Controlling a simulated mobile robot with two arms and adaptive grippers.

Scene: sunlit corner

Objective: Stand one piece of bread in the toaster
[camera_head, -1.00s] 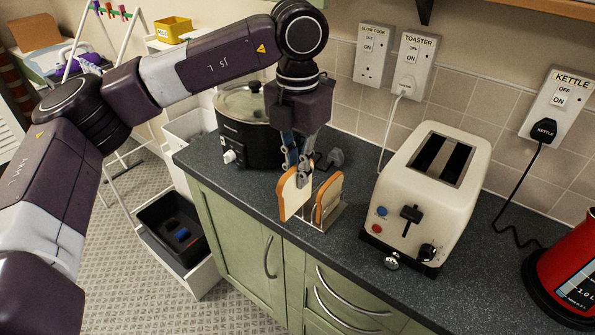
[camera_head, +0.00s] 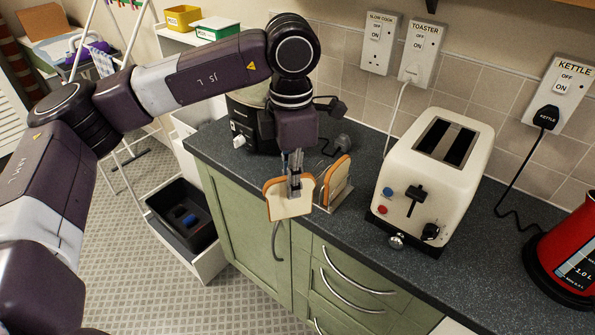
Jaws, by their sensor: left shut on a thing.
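My left gripper (camera_head: 295,184) is shut on a slice of bread (camera_head: 283,206), which hangs upright with its broad face toward the camera, near the counter's front edge. A second piece of bread (camera_head: 338,178) stands in a metal rack (camera_head: 341,198) just right of the held slice. The cream toaster (camera_head: 430,180) stands on the counter to the right, well apart from the gripper. Its two dark slots (camera_head: 447,141) face up and look empty. My right gripper is not in view.
A black slow cooker (camera_head: 248,125) stands behind my left gripper. A red kettle (camera_head: 570,258) is at the far right, its black cord lying on the counter. Wall sockets (camera_head: 420,52) are above. Dark counter (camera_head: 376,155) is clear between rack and toaster.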

